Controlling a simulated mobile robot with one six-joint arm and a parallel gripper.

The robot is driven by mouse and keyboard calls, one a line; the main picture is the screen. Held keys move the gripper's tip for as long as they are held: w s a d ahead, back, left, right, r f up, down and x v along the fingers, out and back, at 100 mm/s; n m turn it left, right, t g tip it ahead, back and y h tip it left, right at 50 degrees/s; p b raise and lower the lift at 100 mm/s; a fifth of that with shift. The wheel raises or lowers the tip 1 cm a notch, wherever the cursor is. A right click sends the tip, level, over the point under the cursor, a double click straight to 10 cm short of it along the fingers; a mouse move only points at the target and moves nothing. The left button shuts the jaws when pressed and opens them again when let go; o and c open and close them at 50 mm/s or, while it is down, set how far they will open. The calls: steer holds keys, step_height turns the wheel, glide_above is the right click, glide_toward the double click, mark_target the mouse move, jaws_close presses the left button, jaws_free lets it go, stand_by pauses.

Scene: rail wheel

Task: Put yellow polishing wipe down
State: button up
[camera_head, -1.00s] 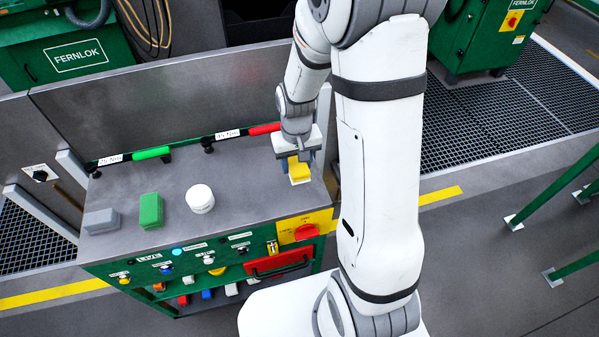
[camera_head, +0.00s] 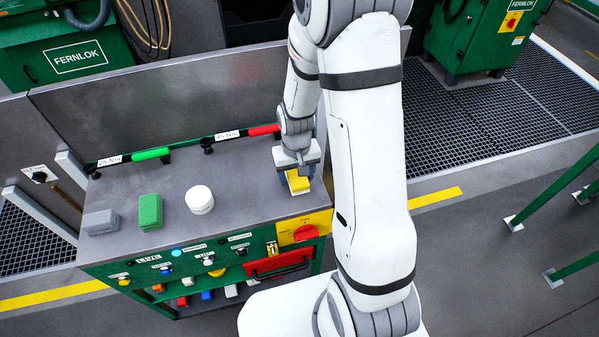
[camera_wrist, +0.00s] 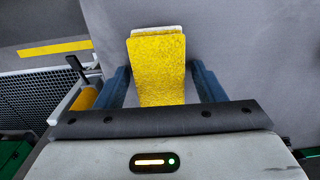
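The yellow polishing wipe (camera_head: 299,184) is at the right end of the grey bench top, below my gripper (camera_head: 297,172). In the wrist view the yellow wipe (camera_wrist: 160,65) lies between the two blue fingers of my gripper (camera_wrist: 161,85). A narrow grey gap shows on each side, so the fingers stand open around it. A pale edge shows at the wipe's far end. It looks low at the bench surface, but its underside is hidden.
On the grey bench top (camera_head: 240,200) stand a white round tub (camera_head: 200,199), a green block (camera_head: 150,211) and a grey block (camera_head: 101,221). Green-handled (camera_head: 150,154) and red-handled (camera_head: 263,131) wrenches lie along the back. A red knob (camera_head: 306,232) is on the front edge.

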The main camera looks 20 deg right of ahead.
steer(key=shift+o, duration=0.2)
step_height(320, 180, up, 12)
steer(key=f, duration=0.1)
steer(key=s+d+r+t, duration=0.1)
steer(key=s+r+t, duration=0.1)
steer(key=s+r, duration=1)
steer(key=shift+s+r+t, duration=0.4)
steer(key=shift+s, duration=0.8)
steer(key=shift+o, duration=0.4)
steer(key=shift+w, duration=0.15)
